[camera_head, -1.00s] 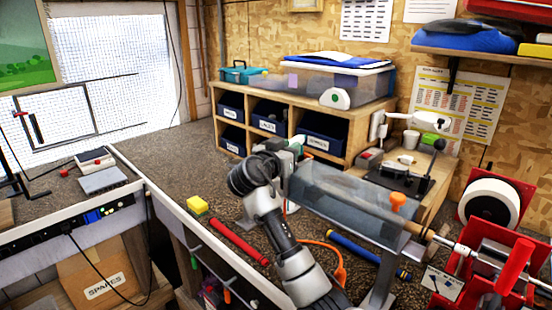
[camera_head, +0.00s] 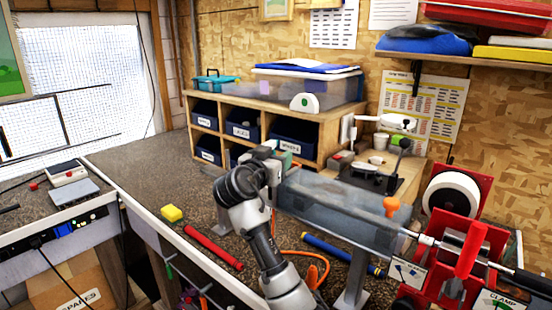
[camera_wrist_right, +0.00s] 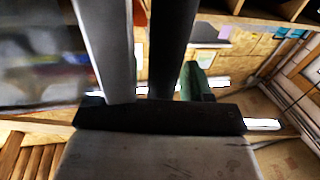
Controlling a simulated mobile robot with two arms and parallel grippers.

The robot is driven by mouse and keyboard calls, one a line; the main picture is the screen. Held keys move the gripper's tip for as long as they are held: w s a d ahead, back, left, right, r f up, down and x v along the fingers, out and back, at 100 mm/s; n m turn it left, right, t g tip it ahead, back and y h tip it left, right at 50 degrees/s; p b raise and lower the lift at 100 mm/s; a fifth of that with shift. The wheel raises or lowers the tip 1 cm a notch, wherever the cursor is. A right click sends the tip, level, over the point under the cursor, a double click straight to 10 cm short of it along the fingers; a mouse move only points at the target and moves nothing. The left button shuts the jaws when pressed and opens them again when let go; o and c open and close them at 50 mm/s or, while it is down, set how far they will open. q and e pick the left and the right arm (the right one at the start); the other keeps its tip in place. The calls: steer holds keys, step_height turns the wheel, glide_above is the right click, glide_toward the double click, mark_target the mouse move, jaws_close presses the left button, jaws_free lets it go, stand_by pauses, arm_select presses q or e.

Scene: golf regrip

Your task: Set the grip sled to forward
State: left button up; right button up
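I cannot pick out the grip sled for certain. A clear, grey-tinted trough (camera_head: 335,203) stands on grey legs at the middle of the bench, with an orange knob (camera_head: 391,205) near its right end. My right gripper (camera_head: 272,150) is at the trough's left end, beside a small green part (camera_head: 290,147). In the right wrist view its two fingers (camera_wrist_right: 141,50) are apart with a narrow empty gap. A green piece (camera_wrist_right: 198,82) shows just right of the fingers; contact cannot be told. My left gripper is out of view.
A red clamp stand (camera_head: 455,240) with a white roll and a shaft stands at the right.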

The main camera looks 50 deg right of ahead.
steer(key=b+v, duration=0.3)
steer(key=v, duration=0.7)
steer(key=shift+a, duration=0.4)
